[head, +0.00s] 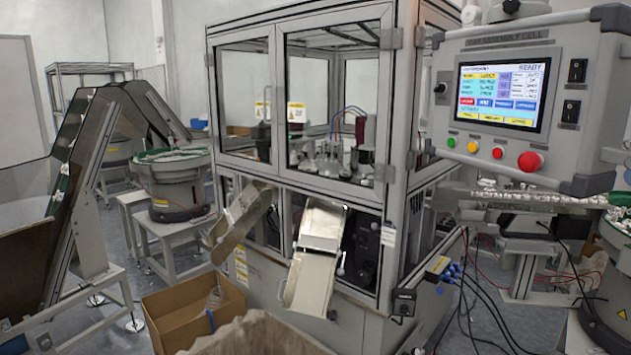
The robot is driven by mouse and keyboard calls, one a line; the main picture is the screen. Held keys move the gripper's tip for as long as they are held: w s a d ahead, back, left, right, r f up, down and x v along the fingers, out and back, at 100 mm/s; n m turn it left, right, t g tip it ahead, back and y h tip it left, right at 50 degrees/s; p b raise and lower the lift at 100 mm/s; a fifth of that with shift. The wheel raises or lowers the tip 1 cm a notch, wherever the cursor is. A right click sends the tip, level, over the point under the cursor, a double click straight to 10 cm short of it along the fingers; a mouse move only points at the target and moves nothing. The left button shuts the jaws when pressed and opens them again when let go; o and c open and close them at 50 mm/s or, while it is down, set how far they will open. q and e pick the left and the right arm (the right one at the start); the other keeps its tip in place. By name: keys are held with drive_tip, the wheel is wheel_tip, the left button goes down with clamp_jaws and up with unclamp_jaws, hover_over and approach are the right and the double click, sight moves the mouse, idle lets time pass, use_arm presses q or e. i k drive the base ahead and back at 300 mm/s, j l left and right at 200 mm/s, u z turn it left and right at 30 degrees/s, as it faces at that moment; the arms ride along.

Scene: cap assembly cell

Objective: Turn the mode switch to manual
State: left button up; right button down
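The grey control panel (585,45) hangs at the upper right, labelled as an assembly cell, with a lit touchscreen (502,95) reading READY. A small dark rotary knob (440,88) sits left of the screen. Two black switches, an upper one (577,70) and a lower one (570,111), sit right of the screen. The labels are too small to read, so I cannot tell which is the mode switch or how it is set. Neither of my grippers is in view.
Below the screen are small round buttons, including a green one (451,142), and a large red mushroom button (530,161). A glass-doored machine (300,110) fills the middle. A cardboard box (180,310) stands in front. Cables (480,310) hang below the panel.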

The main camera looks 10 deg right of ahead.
sight(440, 88)
drive_tip(key=z, duration=0.4)
drive_tip(key=i+l+z, duration=0.1)
drive_tip(key=z, duration=0.25)
drive_tip(key=i+z, duration=0.1)
drive_tip(key=z, duration=0.3)
